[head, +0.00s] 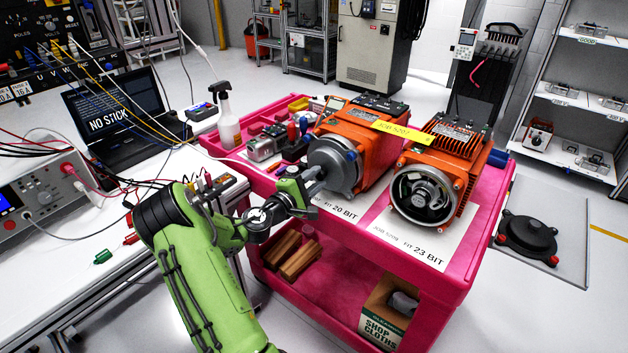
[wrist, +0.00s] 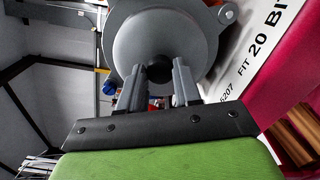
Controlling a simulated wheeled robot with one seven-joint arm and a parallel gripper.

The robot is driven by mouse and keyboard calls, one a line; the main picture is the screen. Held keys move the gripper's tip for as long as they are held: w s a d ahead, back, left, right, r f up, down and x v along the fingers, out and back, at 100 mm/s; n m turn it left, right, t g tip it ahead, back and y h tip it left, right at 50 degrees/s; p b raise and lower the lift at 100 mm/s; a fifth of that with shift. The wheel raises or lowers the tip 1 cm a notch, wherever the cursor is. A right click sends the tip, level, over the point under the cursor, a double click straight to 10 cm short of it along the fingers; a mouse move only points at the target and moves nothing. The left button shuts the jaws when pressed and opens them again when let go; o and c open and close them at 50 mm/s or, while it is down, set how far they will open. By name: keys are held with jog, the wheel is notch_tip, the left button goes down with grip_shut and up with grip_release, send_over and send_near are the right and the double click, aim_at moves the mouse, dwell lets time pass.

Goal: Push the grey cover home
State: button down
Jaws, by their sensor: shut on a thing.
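The grey cover (head: 337,158) is a round cap at the front of the left orange motor (head: 375,150), above the card marked 20 BIT. In the wrist view the cover (wrist: 195,35) fills the top middle. My gripper (head: 314,184) is at the cover's centre. In the wrist view my gripper's two fingers (wrist: 161,82) are shut on the dark knob in the middle of the cover. My fingers hide part of the knob. I cannot tell whether a gap is left between the cover and the motor.
A second orange motor (head: 435,170) with an open front stands right, by the 23 BIT card. Both motors are on the pink cart (head: 470,255). A dark cover (head: 527,238) lies on a floor board. A spray bottle (head: 228,120) and a laptop (head: 118,115) are left.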

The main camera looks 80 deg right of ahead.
jog(key=shift+s+d+r, duration=0.1)
jog(key=shift+s+d, duration=0.1)
jog(key=shift+d, duration=0.3)
dwell(0.5)
jog(key=c, duration=0.7)
grip_release()
jog(key=shift+c, duration=0.5)
jog(key=shift+a, duration=0.1)
jog(key=b+v, duration=0.1)
jog(key=v, duration=0.6)
jog(key=shift+a, duration=0.2)
jog(key=shift+w, duration=0.15)
